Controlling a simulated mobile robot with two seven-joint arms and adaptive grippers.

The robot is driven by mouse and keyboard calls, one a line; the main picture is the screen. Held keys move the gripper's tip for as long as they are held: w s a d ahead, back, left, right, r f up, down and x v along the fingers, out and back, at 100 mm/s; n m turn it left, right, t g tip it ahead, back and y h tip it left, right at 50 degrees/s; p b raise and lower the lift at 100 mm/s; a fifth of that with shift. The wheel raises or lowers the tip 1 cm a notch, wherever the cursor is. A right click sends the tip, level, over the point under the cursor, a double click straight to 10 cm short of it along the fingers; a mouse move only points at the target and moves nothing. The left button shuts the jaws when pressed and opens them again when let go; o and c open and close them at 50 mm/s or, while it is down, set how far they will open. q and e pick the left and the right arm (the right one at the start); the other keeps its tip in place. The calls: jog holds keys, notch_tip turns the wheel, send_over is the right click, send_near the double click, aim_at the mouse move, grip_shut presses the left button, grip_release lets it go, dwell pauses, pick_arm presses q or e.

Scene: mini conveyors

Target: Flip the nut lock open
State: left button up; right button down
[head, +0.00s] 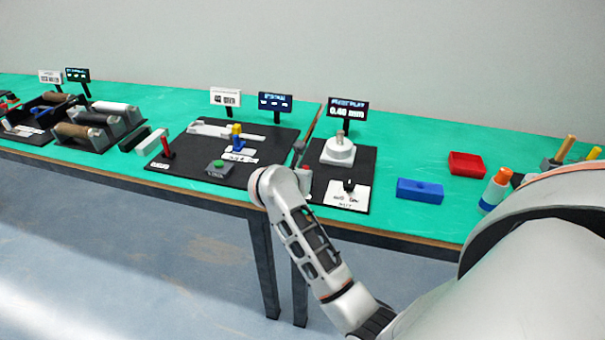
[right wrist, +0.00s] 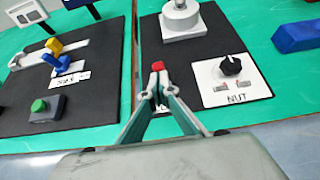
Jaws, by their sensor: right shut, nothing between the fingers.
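The white panel marked NUT (right wrist: 214,92) lies on the black right-hand board and carries a black knob (right wrist: 230,66) with a white pointer line. The panel also shows in the head view (head: 341,196). My right gripper (right wrist: 158,78) is shut and points down between the two black boards, left of the NUT panel and apart from its knob. A small red piece (right wrist: 158,66) shows right at the fingertips; whether they touch it is unclear. A white round block with a metal stem (head: 338,150) stands behind the panel. My left gripper is not in view.
A blue block (head: 420,191) and a red tray (head: 466,163) stand to the right. The green table (head: 395,160) is bare between them.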

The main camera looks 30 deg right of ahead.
jog(key=shift+d, duration=0.15)
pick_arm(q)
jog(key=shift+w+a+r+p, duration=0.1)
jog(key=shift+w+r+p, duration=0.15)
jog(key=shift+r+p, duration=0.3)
pick_arm(e)
jog(key=shift+r, duration=0.8)
